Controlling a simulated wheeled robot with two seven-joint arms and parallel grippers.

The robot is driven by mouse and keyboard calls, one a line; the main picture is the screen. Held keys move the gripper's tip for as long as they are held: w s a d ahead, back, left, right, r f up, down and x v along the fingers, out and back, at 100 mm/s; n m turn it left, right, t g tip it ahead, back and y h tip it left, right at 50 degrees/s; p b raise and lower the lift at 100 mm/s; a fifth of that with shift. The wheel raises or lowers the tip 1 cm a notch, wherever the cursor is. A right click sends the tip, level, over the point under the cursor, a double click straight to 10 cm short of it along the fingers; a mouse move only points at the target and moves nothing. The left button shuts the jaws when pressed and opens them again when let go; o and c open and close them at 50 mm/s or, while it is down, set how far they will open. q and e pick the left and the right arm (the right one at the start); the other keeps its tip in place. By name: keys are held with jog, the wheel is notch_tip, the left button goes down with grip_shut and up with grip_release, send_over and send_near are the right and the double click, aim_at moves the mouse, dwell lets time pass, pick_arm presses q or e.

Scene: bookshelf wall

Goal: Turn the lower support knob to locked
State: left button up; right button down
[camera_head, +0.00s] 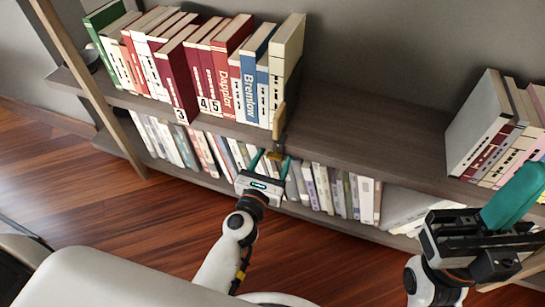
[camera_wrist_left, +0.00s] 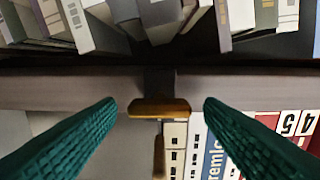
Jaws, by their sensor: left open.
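A brass-coloured knob bar (camera_wrist_left: 160,108) sits on a dark bracket (camera_wrist_left: 160,83) at the shelf's front edge. In the left wrist view the bar lies crosswise. The knob also shows in the head view (camera_head: 275,155), small and partly hidden by my gripper. A narrow tan upright piece (camera_head: 279,122) stands above it at the end of the book row. My left gripper (camera_head: 270,161) is open, its teal fingers on either side of the knob with gaps to both ends. My right gripper (camera_head: 517,193) is at the lower right, away from the knob; its finger gap is unclear.
The upper shelf (camera_head: 365,130) has a bare stretch right of the upright piece. A book row (camera_head: 200,70) stands to its left, and more books (camera_head: 490,125) stand at the far right. Lower-shelf books (camera_head: 335,190) are close behind my left gripper. A wooden post (camera_head: 90,80) stands left.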

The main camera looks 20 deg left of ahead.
pick_arm(q)
jog(key=shift+w, duration=0.3)
jog(key=c, duration=1)
